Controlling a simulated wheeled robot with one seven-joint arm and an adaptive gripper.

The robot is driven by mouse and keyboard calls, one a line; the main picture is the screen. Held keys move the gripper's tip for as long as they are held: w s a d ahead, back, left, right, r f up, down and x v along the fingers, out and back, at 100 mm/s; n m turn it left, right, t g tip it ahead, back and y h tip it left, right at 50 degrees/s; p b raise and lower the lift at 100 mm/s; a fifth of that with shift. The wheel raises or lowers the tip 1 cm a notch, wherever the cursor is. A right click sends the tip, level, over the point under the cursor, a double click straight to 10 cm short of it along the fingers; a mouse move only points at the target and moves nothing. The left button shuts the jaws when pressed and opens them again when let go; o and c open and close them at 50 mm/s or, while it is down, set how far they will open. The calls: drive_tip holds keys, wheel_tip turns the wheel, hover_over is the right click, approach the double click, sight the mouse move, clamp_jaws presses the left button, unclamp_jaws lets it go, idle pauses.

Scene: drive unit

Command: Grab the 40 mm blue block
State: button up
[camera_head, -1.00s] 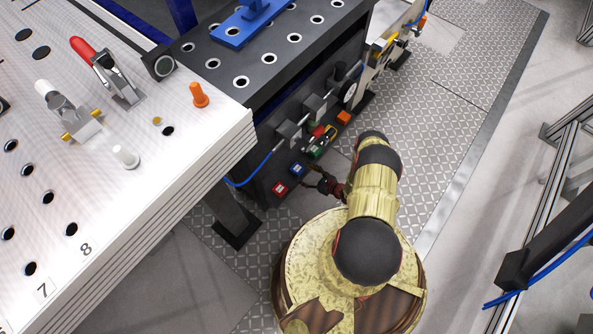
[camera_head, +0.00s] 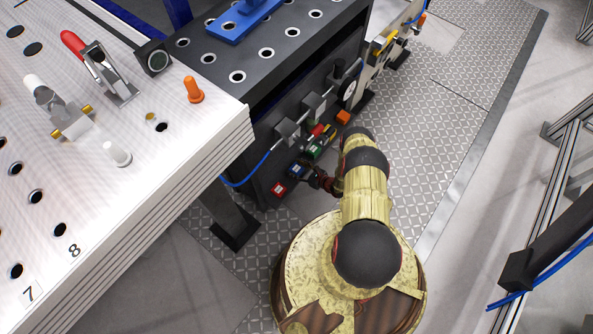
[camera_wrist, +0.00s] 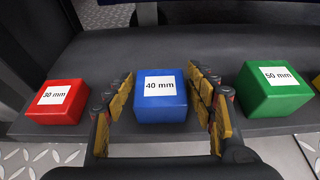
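The blue block (camera_wrist: 160,105) labelled "40 mm" sits on a dark ledge in the middle of the wrist view. My gripper (camera_wrist: 160,103) is open, with one finger on each side of the block and a visible gap on both sides. In the head view the blue block (camera_head: 297,170) is small and partly hidden behind my gripper (camera_head: 311,176), which is low at the front of the dark unit.
A red "30 mm" block (camera_wrist: 60,100) stands to the left and a green "50 mm" block (camera_wrist: 274,87) to the right on the dark ledge (camera_wrist: 215,45). A white perforated table (camera_head: 110,190) rises at the left. Patterned floor (camera_head: 450,130) lies at the right.

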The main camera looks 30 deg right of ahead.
drive_tip(key=c, duration=1.2)
